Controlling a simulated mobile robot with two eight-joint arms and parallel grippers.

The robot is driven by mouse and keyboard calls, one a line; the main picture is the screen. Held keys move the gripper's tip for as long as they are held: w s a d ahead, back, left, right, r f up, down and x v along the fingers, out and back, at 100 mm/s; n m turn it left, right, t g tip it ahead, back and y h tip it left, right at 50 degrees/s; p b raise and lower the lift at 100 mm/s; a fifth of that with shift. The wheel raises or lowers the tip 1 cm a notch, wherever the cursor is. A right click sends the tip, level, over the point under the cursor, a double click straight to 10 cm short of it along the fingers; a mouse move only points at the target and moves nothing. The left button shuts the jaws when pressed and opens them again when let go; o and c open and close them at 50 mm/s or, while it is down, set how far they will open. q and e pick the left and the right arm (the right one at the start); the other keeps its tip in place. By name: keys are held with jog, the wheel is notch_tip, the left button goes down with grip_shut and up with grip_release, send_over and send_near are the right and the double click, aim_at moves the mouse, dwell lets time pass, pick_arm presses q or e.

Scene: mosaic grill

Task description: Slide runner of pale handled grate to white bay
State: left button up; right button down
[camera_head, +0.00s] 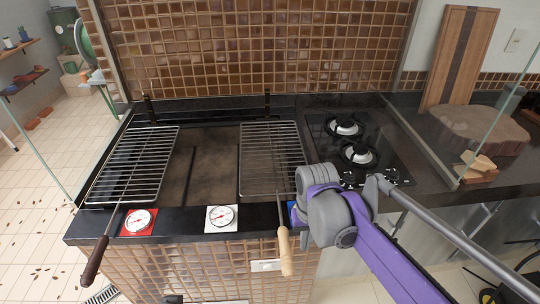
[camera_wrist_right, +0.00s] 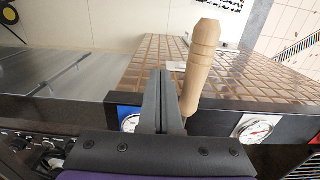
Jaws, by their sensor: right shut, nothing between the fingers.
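The pale-handled grate (camera_head: 270,158) lies over the right part of the grill, right of the white-plated gauge (camera_head: 221,218). Its wooden handle (camera_head: 285,252) sticks out over the front edge. My right gripper (camera_wrist_right: 161,75) is shut and empty, with its fingers close beside the handle (camera_wrist_right: 202,60) in the wrist view; I cannot tell if they touch. In the head view my right wrist (camera_head: 335,210) is right of the handle and hides most of the blue-plated gauge, which shows in the wrist view (camera_wrist_right: 130,122). My left gripper is out of view.
A second grate (camera_head: 135,165) with a dark handle (camera_head: 96,260) lies at the left, behind the red-plated gauge (camera_head: 139,222). Bare grill surface (camera_head: 207,160) separates the grates. A black hob (camera_head: 350,145) is at the right, and glass panels stand at both sides.

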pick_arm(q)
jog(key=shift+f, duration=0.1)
pick_arm(e)
jog(key=shift+f, duration=0.1)
jog(key=shift+f+b, duration=1.35)
jog(key=shift+f, duration=0.85)
jog(key=shift+a, duration=13.35)
pick_arm(q)
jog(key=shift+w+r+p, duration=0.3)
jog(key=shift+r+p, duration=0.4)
jog(key=shift+p, duration=0.45)
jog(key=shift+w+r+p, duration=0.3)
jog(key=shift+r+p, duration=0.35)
jog(key=shift+p, duration=0.45)
pick_arm(e)
notch_tip(320, 180, up, 8)
jog(key=d, duration=0.2)
jog(key=shift+s, duration=0.3)
